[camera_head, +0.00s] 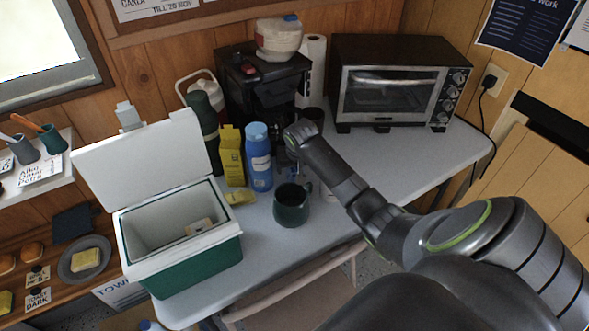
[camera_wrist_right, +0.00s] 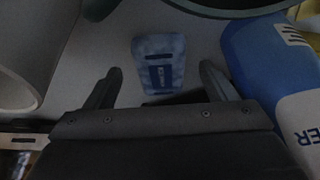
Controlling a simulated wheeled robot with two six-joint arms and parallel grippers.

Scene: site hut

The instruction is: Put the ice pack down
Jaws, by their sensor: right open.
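The ice pack (camera_wrist_right: 158,62) is a small pale blue slab with a dark blue label. In the right wrist view it lies on the light table top, just ahead of my right gripper (camera_wrist_right: 161,75). The two fingers are spread on either side of its near end, apart from it. In the head view my right gripper (camera_head: 291,152) is over the table between the blue bottle (camera_head: 259,158) and the dark green mug (camera_head: 291,205); its fingers are hard to make out, and I cannot clearly make out the ice pack there. My left gripper is out of view.
An open green and white cool box (camera_head: 180,262) stands at the table's left. A yellow carton (camera_head: 232,157), a dark green flask (camera_head: 205,130) and a coffee maker (camera_head: 262,85) stand nearby. A toaster oven (camera_head: 395,85) is at the back right. The table's front right is bare.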

